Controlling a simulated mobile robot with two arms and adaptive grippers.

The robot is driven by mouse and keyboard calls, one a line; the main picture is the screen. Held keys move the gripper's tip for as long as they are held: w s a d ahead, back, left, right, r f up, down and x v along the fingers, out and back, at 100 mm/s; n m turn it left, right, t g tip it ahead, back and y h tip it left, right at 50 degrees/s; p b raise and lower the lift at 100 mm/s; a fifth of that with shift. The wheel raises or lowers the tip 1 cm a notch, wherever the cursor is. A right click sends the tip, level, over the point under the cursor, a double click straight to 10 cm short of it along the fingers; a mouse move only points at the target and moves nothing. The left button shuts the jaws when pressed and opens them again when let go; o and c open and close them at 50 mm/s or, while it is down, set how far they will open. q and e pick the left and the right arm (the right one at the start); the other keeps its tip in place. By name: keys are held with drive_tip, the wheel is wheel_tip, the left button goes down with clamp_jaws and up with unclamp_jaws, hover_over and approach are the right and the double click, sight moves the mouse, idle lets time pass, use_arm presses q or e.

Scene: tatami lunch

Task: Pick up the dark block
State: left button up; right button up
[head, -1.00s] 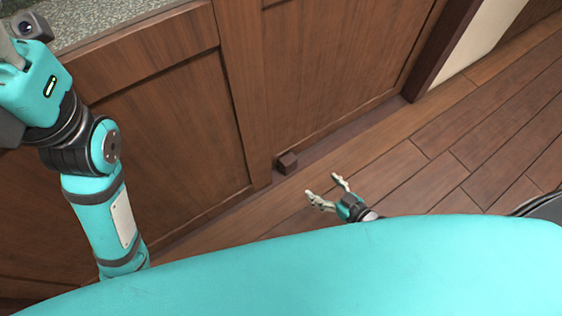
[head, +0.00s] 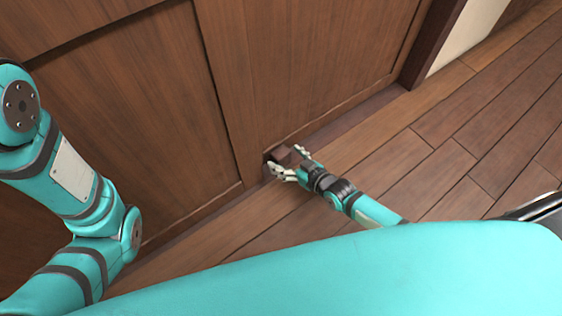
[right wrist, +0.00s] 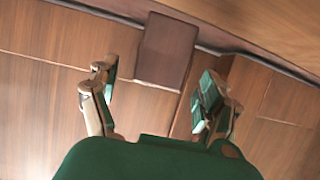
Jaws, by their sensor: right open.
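In the right wrist view the block (right wrist: 166,50) lies ahead, between and slightly beyond the open fingers of the gripper (right wrist: 155,88). Visible gaps separate the fingers from it there. My left arm is at the left of the head view, but its gripper is out of the picture.
The cabinet front (head: 310,65) rises right behind the block, with a low ledge along its base. A dark rounded object (head: 535,206) shows at the right edge.

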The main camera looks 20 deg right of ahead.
drive_tip(key=shift+b+x, duration=0.4)
drive_tip(key=shift+x, duration=0.75)
drive_tip(key=c, duration=1.3)
